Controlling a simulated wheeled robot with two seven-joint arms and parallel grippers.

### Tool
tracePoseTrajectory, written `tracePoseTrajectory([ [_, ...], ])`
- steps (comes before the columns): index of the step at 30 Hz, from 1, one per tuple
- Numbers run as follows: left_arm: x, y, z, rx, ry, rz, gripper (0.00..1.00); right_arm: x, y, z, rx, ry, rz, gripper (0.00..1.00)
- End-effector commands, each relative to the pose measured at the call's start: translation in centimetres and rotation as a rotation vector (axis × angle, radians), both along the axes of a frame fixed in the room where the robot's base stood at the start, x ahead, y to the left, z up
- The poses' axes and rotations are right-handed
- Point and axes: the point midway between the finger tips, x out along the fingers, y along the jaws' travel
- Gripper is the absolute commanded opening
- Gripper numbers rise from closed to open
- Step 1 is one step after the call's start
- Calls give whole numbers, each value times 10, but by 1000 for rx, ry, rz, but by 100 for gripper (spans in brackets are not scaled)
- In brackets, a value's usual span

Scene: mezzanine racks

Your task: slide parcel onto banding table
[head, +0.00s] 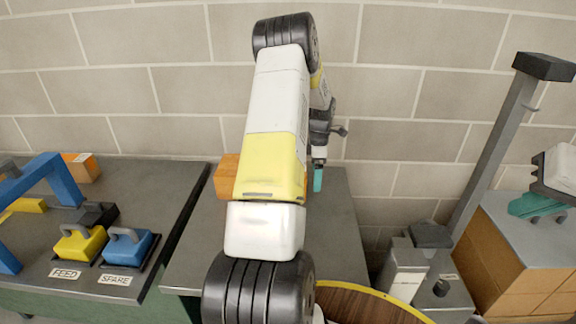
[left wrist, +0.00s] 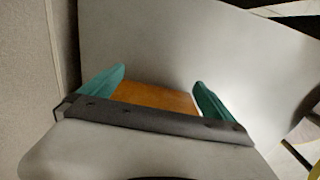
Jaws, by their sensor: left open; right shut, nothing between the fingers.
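An orange-brown parcel (head: 226,177) lies on the middle grey table (head: 340,225), mostly hidden behind my left arm in the head view. In the left wrist view an orange-brown surface of the parcel (left wrist: 155,97) shows between the teal fingers of my left gripper (left wrist: 160,85). These fingers are apart; whether they touch it I cannot tell. In the head view my left gripper (head: 318,178) shows only in part, beside the arm. The left table (head: 150,185) carries a blue arch (head: 62,178). My right gripper (head: 537,207) is shut and empty at the right edge.
A yellow block (head: 80,243) and a blue block (head: 127,246) with handles sit by FEED and SPARE labels. Another orange box (head: 82,167) is at the left table's back. A narrow gap separates the tables. Brown boxes (head: 510,262) and a grey post (head: 490,150) stand right.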

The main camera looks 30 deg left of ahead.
Motion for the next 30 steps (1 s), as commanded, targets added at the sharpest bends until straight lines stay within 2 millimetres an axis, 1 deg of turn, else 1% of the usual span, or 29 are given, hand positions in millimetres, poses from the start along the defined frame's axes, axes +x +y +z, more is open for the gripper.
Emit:
tracePoseTrajectory([
  [5,0,0,-6,0,-1,0,100,0,0,0,0,0,0,0],
  [15,0,1,-6,0,-1,1,100,0,0,0,0,0,0,0],
  [30,-11,22,-6,0,-1,1,100,0,0,0,0,0,0,0],
])
